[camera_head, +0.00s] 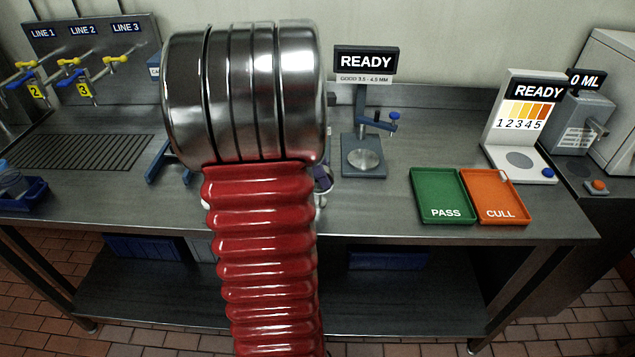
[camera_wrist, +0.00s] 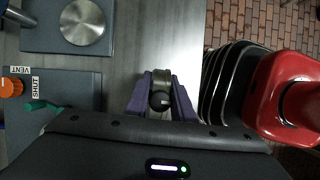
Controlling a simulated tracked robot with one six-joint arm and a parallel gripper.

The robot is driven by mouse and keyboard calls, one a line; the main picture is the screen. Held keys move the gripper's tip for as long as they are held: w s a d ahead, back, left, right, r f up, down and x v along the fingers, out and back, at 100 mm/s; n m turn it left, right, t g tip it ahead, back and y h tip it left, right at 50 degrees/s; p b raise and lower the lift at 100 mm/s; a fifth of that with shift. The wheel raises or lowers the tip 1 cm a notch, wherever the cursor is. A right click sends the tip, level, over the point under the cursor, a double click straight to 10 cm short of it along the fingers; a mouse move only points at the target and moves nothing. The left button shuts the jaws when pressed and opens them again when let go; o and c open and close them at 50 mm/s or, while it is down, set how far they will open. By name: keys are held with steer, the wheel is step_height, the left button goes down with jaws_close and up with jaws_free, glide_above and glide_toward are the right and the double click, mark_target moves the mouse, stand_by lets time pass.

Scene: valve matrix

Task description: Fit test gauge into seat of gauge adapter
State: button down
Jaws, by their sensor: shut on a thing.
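My gripper (camera_wrist: 161,92) shows two purple fingers in the wrist view. They are shut on a small grey and black round thing (camera_wrist: 160,101), which I take to be the test gauge; its face cannot be read. A dark plate (camera_wrist: 58,88) with VENT and SHUT labels, an orange knob (camera_wrist: 11,87) and a green lever (camera_wrist: 38,106) lies to the left of the fingers, apart from them. It may belong to the gauge adapter; the seat itself cannot be made out. In the head view my red arm hides most of this area, and only a purple bit of my gripper (camera_head: 323,180) shows.
A stand with a round metal disc (camera_head: 364,160) is right of my arm. Green PASS (camera_head: 440,185) and orange CULL (camera_head: 492,187) trays lie farther right. Line valves (camera_head: 70,65) and a drain grille (camera_head: 80,150) are at left. Bare steel bench lies beneath the fingers.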

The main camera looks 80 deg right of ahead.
step_height(320, 180, up, 10)
steer(key=shift+r, duration=0.1)
stand_by(0.6)
steer(key=shift+f, duration=0.2)
stand_by(0.3)
